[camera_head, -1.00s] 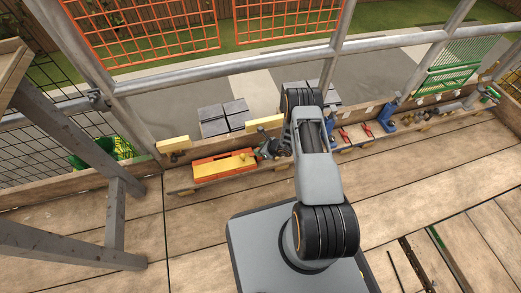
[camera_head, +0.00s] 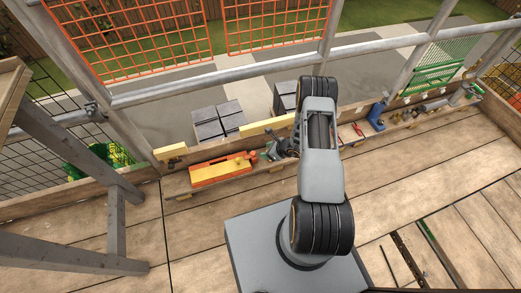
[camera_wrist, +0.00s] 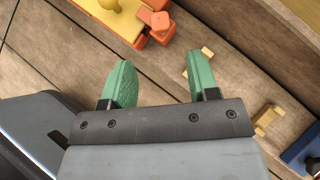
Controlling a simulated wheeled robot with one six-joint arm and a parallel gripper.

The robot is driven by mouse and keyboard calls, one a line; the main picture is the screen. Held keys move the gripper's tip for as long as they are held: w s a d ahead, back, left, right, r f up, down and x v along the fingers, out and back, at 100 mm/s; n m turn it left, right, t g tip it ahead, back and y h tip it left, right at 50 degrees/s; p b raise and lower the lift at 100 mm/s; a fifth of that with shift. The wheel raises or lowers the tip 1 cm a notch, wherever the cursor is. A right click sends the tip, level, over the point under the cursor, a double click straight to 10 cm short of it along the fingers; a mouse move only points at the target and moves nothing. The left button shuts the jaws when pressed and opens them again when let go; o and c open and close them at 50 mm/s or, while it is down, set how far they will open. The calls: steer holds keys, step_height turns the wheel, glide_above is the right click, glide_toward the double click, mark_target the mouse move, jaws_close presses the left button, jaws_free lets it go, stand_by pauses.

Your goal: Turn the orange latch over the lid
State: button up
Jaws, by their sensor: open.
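An orange box (camera_head: 205,182) with a yellow lid (camera_head: 222,168) lies on the ledge along the far side of the deck, left of my arm. In the wrist view the yellow lid (camera_wrist: 118,18) with its round yellow knob shows at the top, cut off by the frame. The orange latch (camera_wrist: 158,21) is at the box's right end, seemingly beside the lid rather than over it. My gripper (camera_wrist: 162,78) has two green fingers, apart with nothing between them. They are below the latch in the wrist picture and do not touch it. In the head view my arm partly hides the gripper.
Small yellow wooden blocks (camera_wrist: 268,119) lie right of the fingers. A blue tool (camera_head: 377,115) and red-handled tools stand along the ledge to the right. A wooden trestle (camera_head: 60,150) stands at left. Grey tile stacks (camera_head: 218,118) are beyond the railing. The deck in front is mostly clear.

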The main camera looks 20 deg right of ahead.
steer(key=shift+p+v, duration=0.5)
steer(key=shift+v, duration=1.55)
steer(key=a+r+n+g+p, duration=0.1)
steer(key=a+r+n+p, duration=0.3)
steer(key=r, duration=1)
steer(key=s+a+r+n+g+y+p, duration=0.15)
steer(key=r+n+p, duration=0.45)
steer(key=r, duration=0.8)
steer(key=a+r+n+g+p, duration=0.1)
steer(key=a+r+n+p, duration=0.4)
steer(key=r, duration=0.8)
steer(key=s+d+r+n+h+p, duration=0.1)
steer(key=s+r+n+p, duration=0.3)
steer(key=r, duration=0.6)
steer(key=s+r+n+h+p, duration=0.4)
steer(key=s+r+p, duration=0.2)
steer(key=r, duration=0.5)
steer(key=s+d+r+n+h+p, duration=0.1)
steer(key=s+r+n+h+p, duration=0.1)
steer(key=s+r+n+p, duration=0.2)
step_height(320, 180, up, 7)
steer(key=p, duration=0.3)
steer(key=shift+s+d+t, duration=0.35)
steer(key=shift+s, duration=0.05)
steer(key=shift+r+h, duration=0.1)
steer(key=shift+h, duration=0.15)
